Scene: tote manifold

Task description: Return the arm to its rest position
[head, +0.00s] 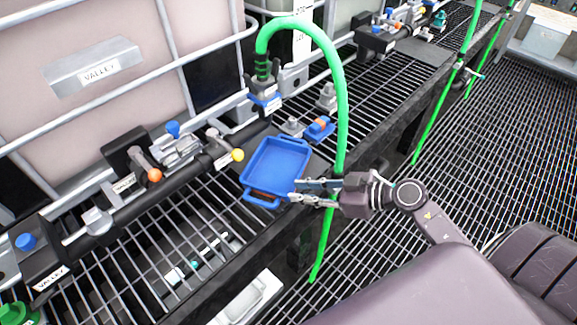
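My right gripper (294,190) reaches in from the right, over the front edge of the grated bench. Its two fingers point left and stand apart, with a gap between them and nothing clearly held. The fingertips are close to the lower right corner of a blue tray (277,161); I cannot tell whether they touch it. A green hose (341,110) arches down and passes at the gripper, partly hidden by it, then hangs below. Whether hose and gripper touch is unclear. My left gripper is not in view.
Large caged totes (95,75) line the back left. Valves with orange (154,175) and yellow (237,155) knobs stand along the bench. A blue and orange fitting (319,129) sits behind the tray. Further green hoses (437,112) hang at the right, above open grated floor (510,130).

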